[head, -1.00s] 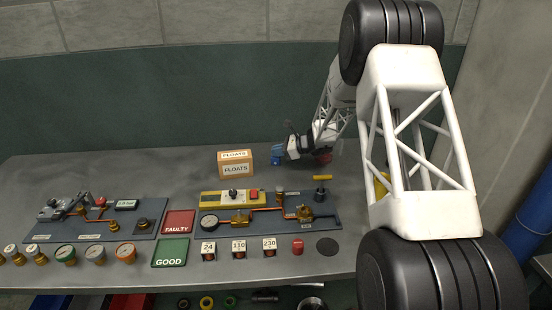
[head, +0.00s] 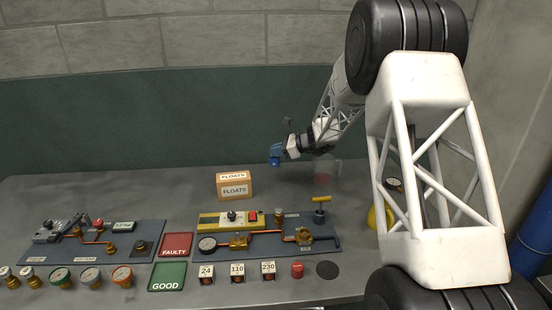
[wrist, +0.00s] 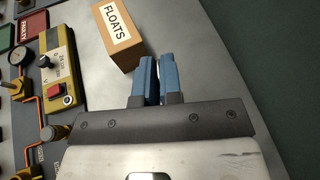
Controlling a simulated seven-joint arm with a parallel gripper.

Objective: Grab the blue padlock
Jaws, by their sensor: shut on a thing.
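My gripper (head: 276,153) is in the air above the back of the bench, to the right of the FLOATS box. In the wrist view its two blue fingers (wrist: 158,80) are close together with a narrow gap. They are shut on a small dark blue thing, which I take to be the blue padlock (head: 274,161). In the head view it shows just below the fingertips, clear of the bench. Most of it is hidden by the fingers, and its shackle cannot be made out.
The FLOATS box (head: 235,190) stands on the bench near the gripper. A gauge-and-valve board (head: 330,242) lies in front of it. A clear container (head: 327,170) with something red stands to the right. The bench left of the box is clear.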

